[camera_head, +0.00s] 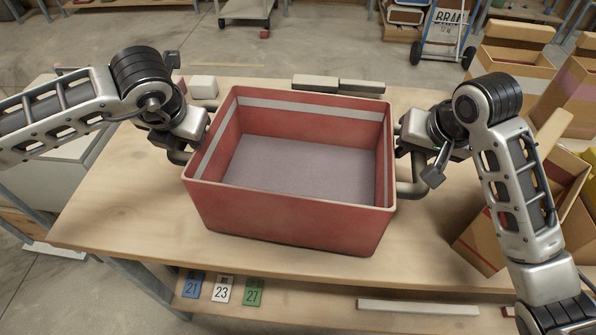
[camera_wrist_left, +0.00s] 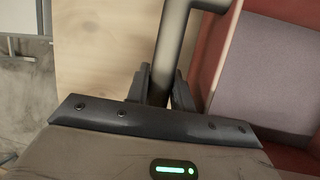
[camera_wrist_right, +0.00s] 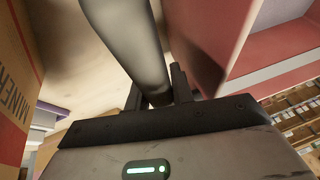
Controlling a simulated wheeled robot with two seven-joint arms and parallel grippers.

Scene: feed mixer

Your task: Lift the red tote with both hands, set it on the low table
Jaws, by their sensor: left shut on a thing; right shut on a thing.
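The red tote (camera_head: 290,228) is at the middle of the wooden table (camera_head: 120,225), upright and empty, with a grey floor inside. I cannot tell whether its base touches the tabletop. A grey bar handle stands out from each side. My left gripper (camera_head: 185,143) is at the tote's left side, shut on the left handle; the left wrist view shows the bar (camera_wrist_left: 172,45) between the fingers (camera_wrist_left: 160,90). My right gripper (camera_head: 408,150) is at the right side, shut on the right handle (camera_head: 414,188); the right wrist view shows this bar between the fingers (camera_wrist_right: 158,92).
Open cardboard boxes (camera_head: 514,65) stand at the right. Bare tabletop lies left and in front of the tote.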

